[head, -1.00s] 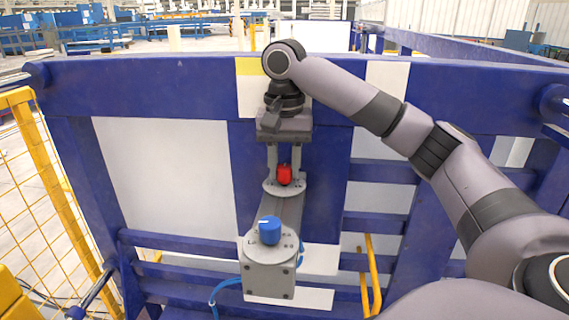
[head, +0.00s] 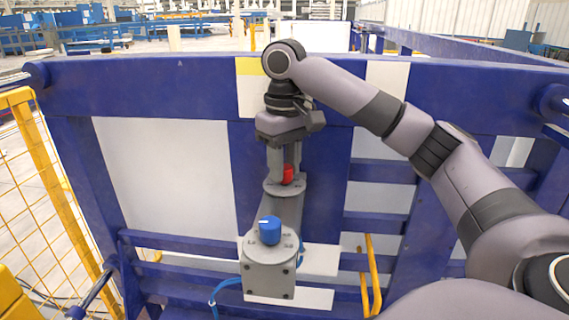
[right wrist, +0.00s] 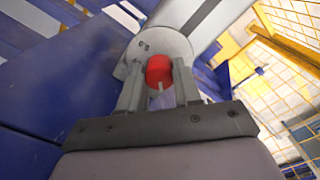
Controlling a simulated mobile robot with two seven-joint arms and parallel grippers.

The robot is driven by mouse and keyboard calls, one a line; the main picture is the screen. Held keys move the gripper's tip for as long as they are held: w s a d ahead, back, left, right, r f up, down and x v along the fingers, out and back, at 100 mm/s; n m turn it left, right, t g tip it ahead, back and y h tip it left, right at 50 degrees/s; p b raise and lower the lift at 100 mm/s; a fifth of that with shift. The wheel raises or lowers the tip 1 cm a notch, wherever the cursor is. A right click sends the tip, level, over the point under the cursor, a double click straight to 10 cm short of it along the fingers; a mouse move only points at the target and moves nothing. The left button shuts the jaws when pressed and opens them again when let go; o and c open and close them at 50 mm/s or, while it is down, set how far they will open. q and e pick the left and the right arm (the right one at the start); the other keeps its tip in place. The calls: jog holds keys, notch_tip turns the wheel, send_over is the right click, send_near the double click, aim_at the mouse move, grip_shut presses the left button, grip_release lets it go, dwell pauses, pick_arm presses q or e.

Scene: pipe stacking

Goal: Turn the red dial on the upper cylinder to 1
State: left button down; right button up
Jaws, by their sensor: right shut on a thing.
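The red dial (head: 288,174) sits on top of the upper cylinder (head: 284,190) in the head view. My right gripper (head: 284,178) comes down from above and is shut on the red dial, with one finger partly covering it. In the right wrist view the red dial (right wrist: 159,70) shows between the two fingers of my right gripper (right wrist: 160,82), with a pale mark on its near edge. The numbers around the red dial cannot be read. My left gripper is not in view.
A lower grey cylinder (head: 269,278) with a blue dial (head: 270,230) stands in front, with a blue cable (head: 222,288) beside it. A blue frame (head: 160,85) surrounds the cylinders. A yellow mesh fence (head: 52,190) stands at the left.

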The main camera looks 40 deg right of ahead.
aim_at(285, 167)
jog(key=n, duration=0.5)
jog(key=shift+n, duration=0.3)
jog(key=n, duration=0.5)
jog(key=shift+n, duration=0.4)
jog(key=o, duration=1.1)
jog(key=shift+c, duration=0.2)
jog(key=shift+r, duration=0.1)
jog(key=shift+r, duration=3.55)
jog(key=shift+f, duration=0.1)
